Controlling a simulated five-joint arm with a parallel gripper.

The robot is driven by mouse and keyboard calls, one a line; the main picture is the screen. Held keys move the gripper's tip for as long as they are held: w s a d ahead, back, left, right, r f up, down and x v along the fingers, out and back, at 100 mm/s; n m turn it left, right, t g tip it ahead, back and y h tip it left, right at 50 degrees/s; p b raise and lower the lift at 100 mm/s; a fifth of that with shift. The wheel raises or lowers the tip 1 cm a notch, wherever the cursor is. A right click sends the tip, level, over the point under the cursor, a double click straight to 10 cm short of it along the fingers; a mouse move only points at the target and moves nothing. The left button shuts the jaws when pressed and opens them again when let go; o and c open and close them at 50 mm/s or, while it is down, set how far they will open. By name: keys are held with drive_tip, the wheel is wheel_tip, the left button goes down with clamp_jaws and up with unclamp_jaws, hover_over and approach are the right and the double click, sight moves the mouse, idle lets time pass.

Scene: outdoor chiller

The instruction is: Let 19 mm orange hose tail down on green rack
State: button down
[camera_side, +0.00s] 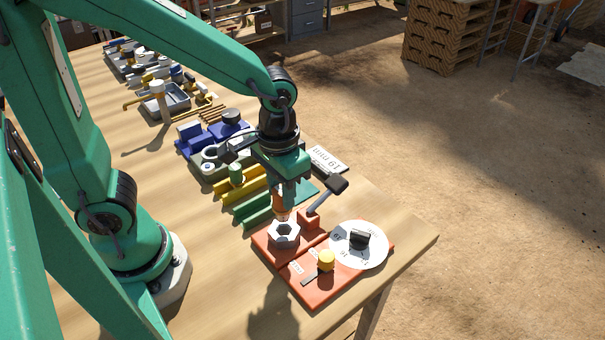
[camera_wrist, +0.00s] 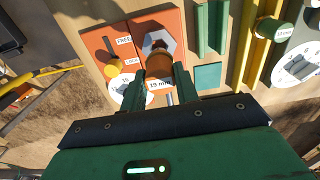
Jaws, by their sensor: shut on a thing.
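My gripper (camera_side: 285,203) is shut on the orange hose tail (camera_side: 281,209), which points down over the grey hex nut (camera_side: 284,233). In the wrist view the hose tail (camera_wrist: 158,70) sits between the fingertips (camera_wrist: 160,90), with a "19 mm" label on it. Its lower end overlaps the nut (camera_wrist: 158,38); I cannot tell whether they touch. The green rack (camera_side: 252,209), with parallel ridges, lies just behind the nut's orange plate. In the wrist view the rack (camera_wrist: 211,25) is to the right of the hose tail and empty where visible.
A yellow rack (camera_side: 226,187) holding a green-capped piece (camera_side: 236,174) stands behind the green rack.

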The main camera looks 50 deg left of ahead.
drive_tip(key=shift+w+a+r+n, duration=0.15)
drive_tip(key=shift+a+n, duration=0.25)
drive_tip(key=shift+a, duration=0.2)
drive_tip(key=a+r+n, duration=0.1)
drive_tip(key=a+n, duration=0.4)
drive_tip(key=a, duration=0.4)
drive_tip(key=shift+r, duration=0.25)
drive_tip(key=shift+w+f, duration=0.1)
drive_tip(key=shift+f, duration=2.4)
drive_tip(key=shift+f, duration=0.45)
drive_tip(key=shift+f, duration=1.05)
drive_tip(key=shift+f, duration=1.05)
